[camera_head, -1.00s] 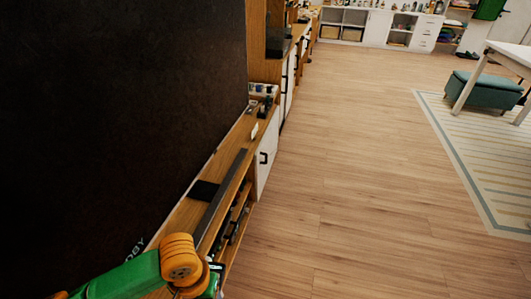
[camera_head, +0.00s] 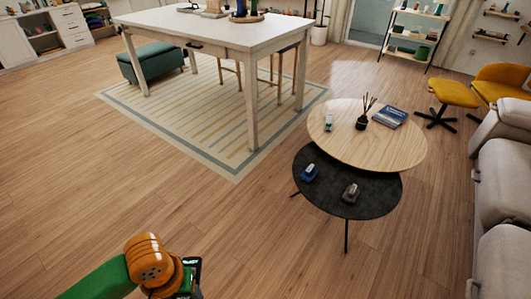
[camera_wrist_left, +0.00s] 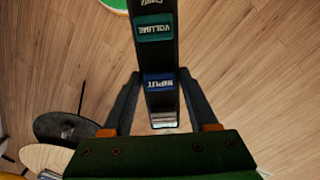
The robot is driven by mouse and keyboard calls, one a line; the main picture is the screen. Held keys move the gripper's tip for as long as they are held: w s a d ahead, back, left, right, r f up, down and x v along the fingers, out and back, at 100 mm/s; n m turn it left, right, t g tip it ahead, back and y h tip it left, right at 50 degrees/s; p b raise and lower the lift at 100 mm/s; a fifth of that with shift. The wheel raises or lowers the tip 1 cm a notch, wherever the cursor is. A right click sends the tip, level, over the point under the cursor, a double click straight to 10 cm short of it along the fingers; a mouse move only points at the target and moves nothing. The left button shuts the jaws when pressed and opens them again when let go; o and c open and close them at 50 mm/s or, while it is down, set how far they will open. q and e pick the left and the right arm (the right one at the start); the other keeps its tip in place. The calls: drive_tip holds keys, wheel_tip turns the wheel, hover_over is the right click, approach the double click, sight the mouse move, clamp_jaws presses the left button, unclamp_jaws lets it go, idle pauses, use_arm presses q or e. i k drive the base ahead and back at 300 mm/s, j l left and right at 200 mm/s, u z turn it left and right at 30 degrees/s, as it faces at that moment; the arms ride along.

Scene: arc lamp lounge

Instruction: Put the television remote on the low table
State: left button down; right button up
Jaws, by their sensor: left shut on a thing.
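The television remote (camera_wrist_left: 157,55) is a long dark bar with a green VOLUME label and a blue INPUT label. My left gripper (camera_wrist_left: 160,98) is shut on it, one finger on each side, above the bare floor. In the head view my left gripper (camera_head: 193,272) is at the bottom left, mostly hidden by the orange wrist. The low table stands at right centre as two overlapping round tops, a pale wooden one (camera_head: 400,150) and a lower black one (camera_head: 330,200). Both are well beyond the gripper. My right gripper is out of view.
The wooden top holds a reed diffuser (camera_head: 362,121), a book (camera_head: 390,117) and a small bottle-like item (camera_head: 328,123). The black top holds a blue item (camera_head: 309,173) and a grey one (camera_head: 351,192). A sofa (camera_head: 503,230) stands right, a white table (camera_head: 215,30) behind. Front floor is clear.

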sight(337, 181)
drive_tip(key=i+z, duration=0.4)
drive_tip(key=i+j+z, duration=0.1)
drive_tip(key=i+z, duration=0.3)
drive_tip(key=i+j+z, duration=0.65)
drive_tip(key=i+z, duration=0.15)
drive_tip(key=i+j+z, duration=0.25)
drive_tip(key=z, duration=0.2)
drive_tip(key=i+j+z, duration=0.4)
